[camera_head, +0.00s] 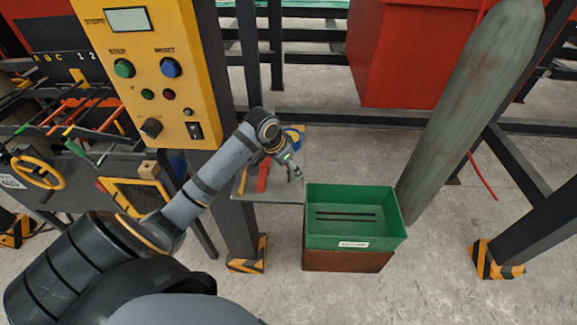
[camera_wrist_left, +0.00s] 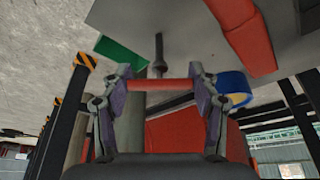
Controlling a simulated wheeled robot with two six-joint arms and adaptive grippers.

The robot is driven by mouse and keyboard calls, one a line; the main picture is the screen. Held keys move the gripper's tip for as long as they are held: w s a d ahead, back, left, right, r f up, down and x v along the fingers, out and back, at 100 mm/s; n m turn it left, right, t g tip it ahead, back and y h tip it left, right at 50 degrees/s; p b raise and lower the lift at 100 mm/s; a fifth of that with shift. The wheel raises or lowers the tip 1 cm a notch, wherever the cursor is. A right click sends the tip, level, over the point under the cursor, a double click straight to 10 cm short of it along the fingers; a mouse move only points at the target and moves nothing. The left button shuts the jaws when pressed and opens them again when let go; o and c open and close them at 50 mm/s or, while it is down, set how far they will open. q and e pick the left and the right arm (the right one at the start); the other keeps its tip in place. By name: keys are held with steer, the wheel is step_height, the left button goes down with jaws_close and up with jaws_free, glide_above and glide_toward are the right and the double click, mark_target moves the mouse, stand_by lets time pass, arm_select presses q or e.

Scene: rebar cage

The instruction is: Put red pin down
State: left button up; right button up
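The red pin (camera_wrist_left: 162,86) shows in the left wrist view as a red crossbar with a short grey shank pointing away from the gripper. My left gripper (camera_wrist_left: 160,78) has its two fingers at the ends of the crossbar, holding it between them. In the head view my left gripper (camera_head: 291,167) is over the right part of a small grey shelf (camera_head: 285,187), close to the green bin. The pin is too small to make out clearly there. Whether its shank touches the shelf cannot be told. My right gripper is not in view.
A red tool (camera_head: 263,176), a wooden handle (camera_head: 243,178) and a blue ring (camera_head: 294,136) lie on the shelf. A green bin (camera_head: 325,240) with dark rods stands to the right. A yellow control panel (camera_head: 150,75) and dark post (camera_head: 236,215) are left.

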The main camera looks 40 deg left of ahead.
arm_select(q)
steer(key=o, duration=0.3)
steer(key=v, duration=1.2)
steer(key=shift+r, duration=0.15)
steer(key=shift+s, duration=0.1)
